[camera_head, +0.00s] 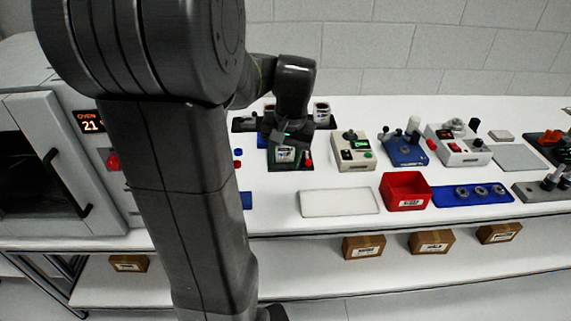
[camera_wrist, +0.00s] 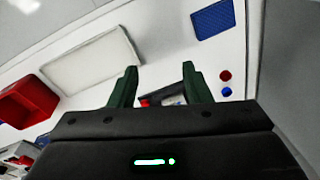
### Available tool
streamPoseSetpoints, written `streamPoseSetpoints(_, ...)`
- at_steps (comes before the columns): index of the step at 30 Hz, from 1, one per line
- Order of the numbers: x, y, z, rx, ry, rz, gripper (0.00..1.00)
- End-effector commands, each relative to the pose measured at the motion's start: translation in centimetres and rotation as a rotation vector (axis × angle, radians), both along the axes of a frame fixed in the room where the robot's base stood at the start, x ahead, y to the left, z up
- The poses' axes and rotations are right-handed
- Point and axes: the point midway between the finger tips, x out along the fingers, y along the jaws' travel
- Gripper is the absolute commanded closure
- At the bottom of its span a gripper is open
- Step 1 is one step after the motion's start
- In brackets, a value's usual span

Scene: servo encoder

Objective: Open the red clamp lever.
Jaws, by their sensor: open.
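My gripper (camera_wrist: 158,72) is open, with its two dark green fingers apart and nothing seen held between them. In the head view my gripper (camera_head: 286,136) is over a dark fixture (camera_head: 290,167) on the bench. A small red part (camera_head: 308,162) shows at the fixture's right side. In the wrist view a red piece (camera_wrist: 146,102) shows low between the fingers, beside a dark plate; it may be the clamp lever. My gripper body hides most of the fixture, so the lever's position cannot be told.
A white tray (camera_head: 340,203) and a red bin (camera_head: 405,191) lie in front and to the right. A beige box with buttons (camera_head: 353,152) and a blue fixture (camera_head: 404,150) stand right of the gripper. An oven (camera_head: 40,165) is at the left.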

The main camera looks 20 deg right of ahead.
Motion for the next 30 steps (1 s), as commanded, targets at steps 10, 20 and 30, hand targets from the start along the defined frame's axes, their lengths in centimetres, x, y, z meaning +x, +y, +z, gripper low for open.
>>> streamPoseSetpoints(10, -0.4, 1.0, 0.0, -0.007, -0.001, 0.022, 0.56)
streamPoseSetpoints(20, -0.4, 1.0, 0.0, -0.006, -0.001, 0.021, 0.56)
streamPoseSetpoints(30, 0.4, -1.3, -0.1, 0.008, 0.001, -0.026, 0.56)
